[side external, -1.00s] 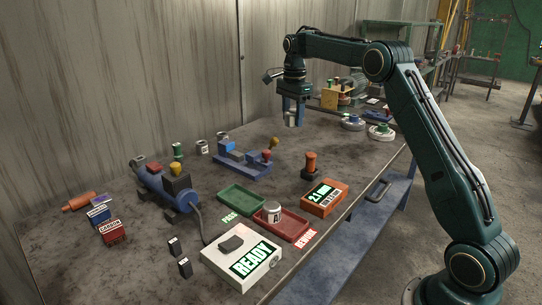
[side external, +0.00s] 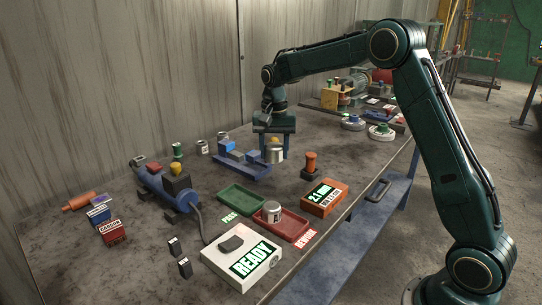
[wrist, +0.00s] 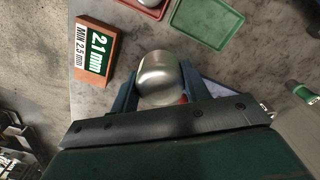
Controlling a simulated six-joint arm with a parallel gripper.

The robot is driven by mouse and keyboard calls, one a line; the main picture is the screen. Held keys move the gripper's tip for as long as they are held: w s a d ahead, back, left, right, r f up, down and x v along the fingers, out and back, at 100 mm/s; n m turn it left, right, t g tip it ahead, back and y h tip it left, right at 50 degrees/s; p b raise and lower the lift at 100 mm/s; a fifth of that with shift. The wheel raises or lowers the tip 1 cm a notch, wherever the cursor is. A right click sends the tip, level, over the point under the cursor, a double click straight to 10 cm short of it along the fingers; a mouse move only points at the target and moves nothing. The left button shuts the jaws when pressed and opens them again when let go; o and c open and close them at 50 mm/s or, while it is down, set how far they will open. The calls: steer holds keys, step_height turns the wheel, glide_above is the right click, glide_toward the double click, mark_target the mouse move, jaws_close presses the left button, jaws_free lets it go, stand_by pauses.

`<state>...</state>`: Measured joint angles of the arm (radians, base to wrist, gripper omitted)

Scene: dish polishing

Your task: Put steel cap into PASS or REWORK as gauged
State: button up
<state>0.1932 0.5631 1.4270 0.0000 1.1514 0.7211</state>
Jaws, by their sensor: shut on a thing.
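My gripper (side external: 274,152) is shut on the shiny steel cap (side external: 277,156). It holds the cap beside the right end of the blue fixture; the exact height over the table is hard to tell. In the wrist view the cap (wrist: 160,74) sits between the two blue-grey fingers. The orange gauge display (side external: 324,198) reads 2.1 mm, and in the wrist view its face (wrist: 92,52) also shows MIN 2.5 mm. The green PASS tray (side external: 241,190) is empty.
The blue fixture (side external: 249,173) and an orange-topped stand (side external: 311,165) flank the gripper. A white READY box (side external: 241,268) stands in front of the trays. A blue motor (side external: 163,190) is at left. Two round pads (side external: 381,132) lie at back right.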

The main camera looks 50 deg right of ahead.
steer(key=s+a+f+n, duration=0.5)
steer(key=s+a+n, duration=0.3)
steer(key=a+n, duration=0.2)
steer(key=shift+s+f, duration=0.2)
steer(key=shift+f, duration=0.15)
steer(key=shift+d, duration=0.1)
steer(key=w+d+r+m, duration=0.2)
steer(key=d+m, duration=0.1)
steer(key=w+d+r+m, duration=0.1)
steer(key=w+d+m, duration=0.2)
steer(key=w+d+r+m, duration=0.2)
steer(key=w+d+m, duration=0.1)
steer(key=shift+w+d+r+m, duration=0.2)
steer(key=shift+d+r+m, duration=0.1)
steer(key=shift+d+m, duration=0.1)
steer(key=w+d+r+m, duration=0.2)
steer(key=d+r+m, duration=0.4)
steer(key=d+m, duration=0.4)
steer(key=shift+w+d+m, duration=0.3)
steer(key=shift+d+m, duration=0.1)
steer(key=shift+d, duration=0.65)
steer(key=shift+r, duration=0.1)
